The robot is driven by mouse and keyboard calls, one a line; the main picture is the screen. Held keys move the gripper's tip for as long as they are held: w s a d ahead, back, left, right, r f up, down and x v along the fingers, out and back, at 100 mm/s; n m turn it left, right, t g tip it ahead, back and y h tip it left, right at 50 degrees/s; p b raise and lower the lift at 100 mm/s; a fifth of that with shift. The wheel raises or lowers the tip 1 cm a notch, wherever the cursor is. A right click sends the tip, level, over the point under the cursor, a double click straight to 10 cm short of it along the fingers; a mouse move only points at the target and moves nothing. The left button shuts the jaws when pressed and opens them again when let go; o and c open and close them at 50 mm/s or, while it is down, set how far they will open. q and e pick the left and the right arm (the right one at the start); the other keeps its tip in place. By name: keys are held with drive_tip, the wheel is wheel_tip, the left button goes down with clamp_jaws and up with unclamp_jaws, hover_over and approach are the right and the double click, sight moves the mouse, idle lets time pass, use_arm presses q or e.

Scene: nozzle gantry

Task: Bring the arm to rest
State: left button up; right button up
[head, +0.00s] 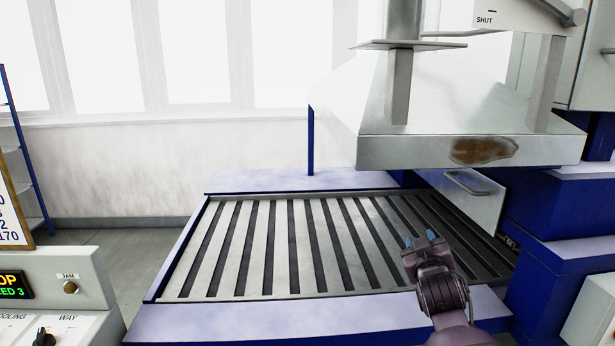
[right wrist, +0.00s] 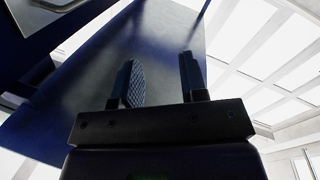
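My right arm comes in from the bottom right of the head view. Its gripper (head: 421,241) is over the right part of the slatted grey bed (head: 285,245), below the metal hood (head: 470,145). In the right wrist view the two dark fingers of my right gripper (right wrist: 158,78) stand apart with nothing between them. A blue-grey panel (right wrist: 155,40) fills the space beyond them. I cannot tell from these frames how far the gripper is from the bed. My left gripper is not in view.
The hood, with a brown stain (head: 484,151), overhangs the bed at the right. A metal flap (head: 466,200) and blue frame blocks (head: 570,240) stand right of the bed. A control console (head: 60,290) is at the lower left. The bed's left part is clear.

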drive_tip(key=s+d+f+m+g+y, duration=0.1)
drive_tip(key=s+f+g, duration=0.2)
drive_tip(key=s+f, duration=1.2)
drive_tip(key=s+d+f+m+g+y, duration=0.1)
drive_tip(key=s+f+g, duration=0.2)
drive_tip(key=s+f, duration=1.2)
drive_tip(key=s, duration=0.6)
drive_tip(key=shift+s+d+f+m, duration=0.2)
drive_tip(key=shift+s+f+m, duration=0.15)
drive_tip(key=shift+f+m, duration=0.05)
drive_tip(key=shift+w+a, duration=0.1)
